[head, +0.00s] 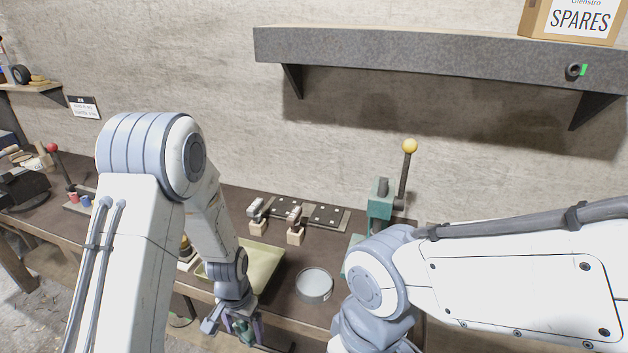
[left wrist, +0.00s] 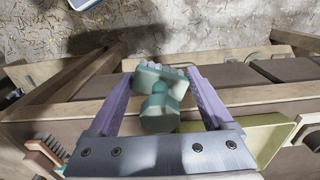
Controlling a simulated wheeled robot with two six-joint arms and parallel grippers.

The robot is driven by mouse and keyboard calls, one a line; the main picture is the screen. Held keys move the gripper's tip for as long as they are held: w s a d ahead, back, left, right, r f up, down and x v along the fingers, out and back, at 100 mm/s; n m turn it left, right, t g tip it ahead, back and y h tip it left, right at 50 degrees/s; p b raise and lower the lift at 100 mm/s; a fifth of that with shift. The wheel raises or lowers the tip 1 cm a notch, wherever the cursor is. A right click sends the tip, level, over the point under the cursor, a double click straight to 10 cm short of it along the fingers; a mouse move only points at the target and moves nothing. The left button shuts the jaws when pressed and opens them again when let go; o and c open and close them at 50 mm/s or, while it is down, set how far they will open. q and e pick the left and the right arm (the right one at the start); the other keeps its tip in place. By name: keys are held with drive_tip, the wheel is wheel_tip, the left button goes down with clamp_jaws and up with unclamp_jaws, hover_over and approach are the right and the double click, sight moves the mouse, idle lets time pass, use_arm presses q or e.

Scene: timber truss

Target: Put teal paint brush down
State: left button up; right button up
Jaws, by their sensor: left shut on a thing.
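My left gripper (head: 241,330) is low in the head view, at the front edge of the bench beside the tray. In the left wrist view its two purple fingers are shut on the teal paint brush (left wrist: 157,108), one on each side. The brush's pale bristle end points toward the top of that picture. In the head view a little teal (head: 243,328) shows between the fingers. My right arm comes in from the right, but its gripper is out of sight.
A yellow-green tray (head: 264,264) lies on the bench, with a round grey tin (head: 314,284) to its right. Small wooden blocks (head: 295,236) and a dark plate with holes (head: 328,215) are behind. A teal lever press (head: 381,199) stands right of them. A shelf (head: 430,58) overhangs.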

use_arm(q)
drive_tip(key=a+n, duration=0.1)
drive_tip(key=n, duration=0.1)
drive_tip(key=s+a+f+n+b, duration=0.1)
drive_tip(key=shift+a+f+n, duration=0.15)
drive_tip(key=shift+a+n, duration=0.05)
drive_tip(key=shift+n, duration=0.2)
